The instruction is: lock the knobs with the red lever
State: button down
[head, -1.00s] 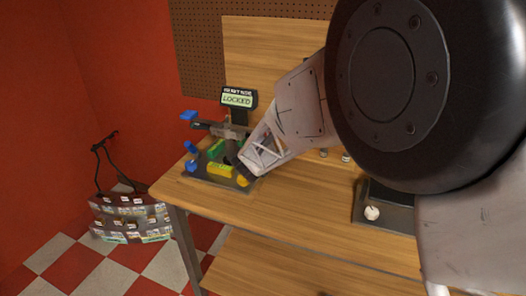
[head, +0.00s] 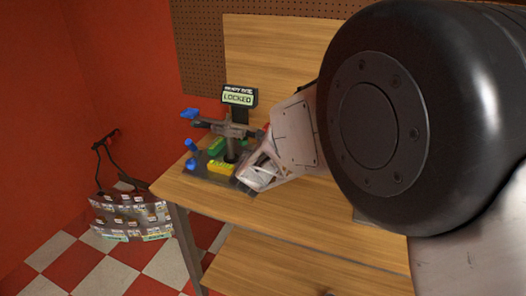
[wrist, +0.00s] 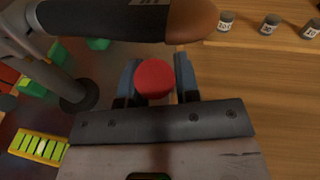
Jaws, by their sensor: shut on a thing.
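The red lever's round red end (wrist: 153,78) sits between my two fingers in the wrist view. My gripper (wrist: 156,84) is shut on it. In the head view only a sliver of red (head: 266,127) shows behind my gripper (head: 240,178). The ducted rotor device stands on a dark base (head: 195,172) at the table's left end, with blue knobs (head: 190,164) on its left side. Its small display (head: 238,97) reads LOCKED. The far side of the lever is hidden.
A yellow block (head: 221,167) and a green block (head: 216,146) sit on the base. A dark bar with a brown end (wrist: 193,20) crosses just above my fingers in the wrist view. Several small jars (wrist: 270,24) stand on the wooden table (head: 280,205). A rack (head: 130,215) stands on the floor.

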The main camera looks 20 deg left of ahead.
jog(key=c, duration=0.8)
grip_release()
jog(key=shift+c, duration=0.2)
jog(key=shift+s, duration=0.2)
jog(key=v, duration=0.7)
jog(key=shift+s, duration=0.25)
